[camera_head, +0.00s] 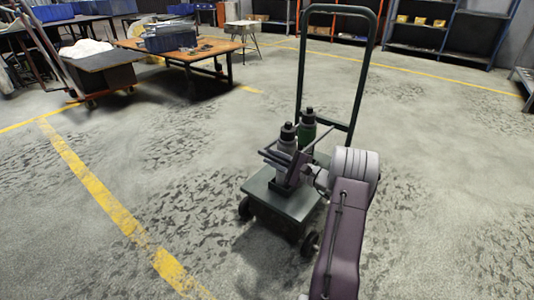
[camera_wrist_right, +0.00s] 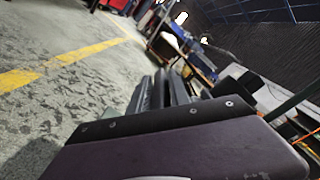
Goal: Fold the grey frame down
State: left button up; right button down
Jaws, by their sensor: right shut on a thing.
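A dark green-grey cart (camera_head: 273,197) stands on the floor in the head view, with a tall upright handle (camera_head: 304,62). Two bottles stand on its deck: a grey one (camera_head: 287,143) and a green one (camera_head: 307,130), both with black tops. The grey frame (camera_head: 271,157) is a thin bar running around the bottles at about mid-height. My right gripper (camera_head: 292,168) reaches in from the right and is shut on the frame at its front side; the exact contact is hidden. In the right wrist view its dark fingers (camera_wrist_right: 166,88) are close together. My left gripper is not in view.
A wooden table (camera_head: 180,53) with a blue crate (camera_head: 170,40) stands at the back left, beside a trolley (camera_head: 100,75). Shelves (camera_head: 440,35) line the back right. Open floor with yellow lines (camera_head: 100,190) surrounds the cart.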

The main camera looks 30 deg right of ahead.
jog(key=shift+f+b, duration=0.5)
jog(key=shift+f, duration=0.95)
jog(key=shift+f, duration=0.15)
jog(key=c, duration=1.3)
grip_release()
jog(key=shift+d+f, duration=0.1)
jog(key=shift+f, duration=0.05)
jog(key=shift+c, duration=0.2)
jog(key=p+v, duration=0.6)
jog(key=v, duration=0.3)
jog(key=shift+s, duration=0.15)
